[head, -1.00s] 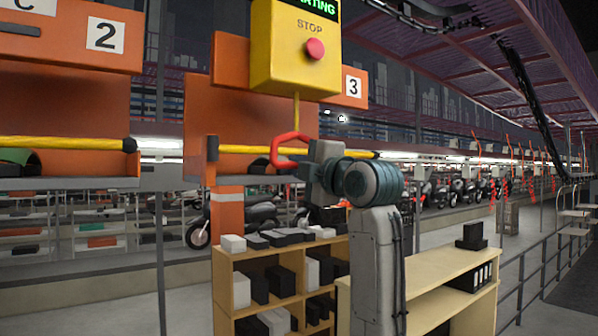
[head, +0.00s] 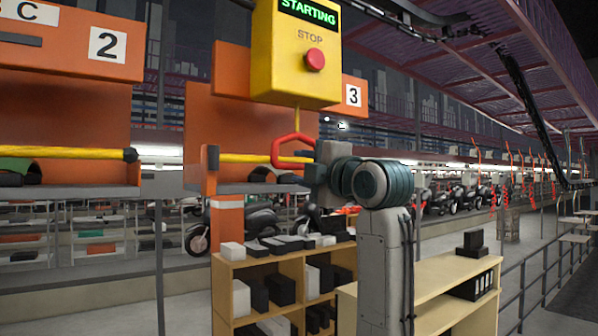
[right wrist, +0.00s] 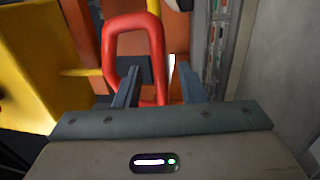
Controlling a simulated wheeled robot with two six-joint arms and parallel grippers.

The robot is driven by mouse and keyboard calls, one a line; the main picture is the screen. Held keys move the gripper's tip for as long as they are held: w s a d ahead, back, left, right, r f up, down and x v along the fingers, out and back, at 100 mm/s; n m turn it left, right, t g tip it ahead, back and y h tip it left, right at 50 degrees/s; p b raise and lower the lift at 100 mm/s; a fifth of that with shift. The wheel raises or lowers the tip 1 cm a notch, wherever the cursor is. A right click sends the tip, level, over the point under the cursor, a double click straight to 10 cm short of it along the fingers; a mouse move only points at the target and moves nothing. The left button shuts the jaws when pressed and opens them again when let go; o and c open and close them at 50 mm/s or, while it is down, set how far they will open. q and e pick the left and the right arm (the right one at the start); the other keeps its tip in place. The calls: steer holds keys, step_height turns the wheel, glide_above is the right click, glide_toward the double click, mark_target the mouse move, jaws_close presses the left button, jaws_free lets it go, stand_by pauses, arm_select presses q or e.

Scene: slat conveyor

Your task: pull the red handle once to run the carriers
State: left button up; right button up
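The red handle (head: 291,151) is a loop hanging on a short yellow cord under a yellow control box (head: 296,52). The box has a red STOP button (head: 314,60) and a green display reading "STARTING". My right gripper (head: 306,172) is at the right side of the handle; its fingertips are hard to make out there. In the right wrist view the gripper (right wrist: 157,84) has its two fingers apart, with the handle (right wrist: 109,50) close ahead. The handle's right bar shows between the fingers; no grip on it is seen. My left gripper is not in view.
Orange carriers (head: 78,90) with yellow bars (head: 65,149) hang at left and behind the handle, marked 2 and 3. A shelf with boxes (head: 235,263) and a wooden counter (head: 430,285) stand below. A railing (head: 540,265) runs at right.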

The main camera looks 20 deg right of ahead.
steer(key=b+v, duration=0.2)
steer(key=v, duration=0.5)
steer(key=shift+s, duration=0.2)
stand_by(7.1)
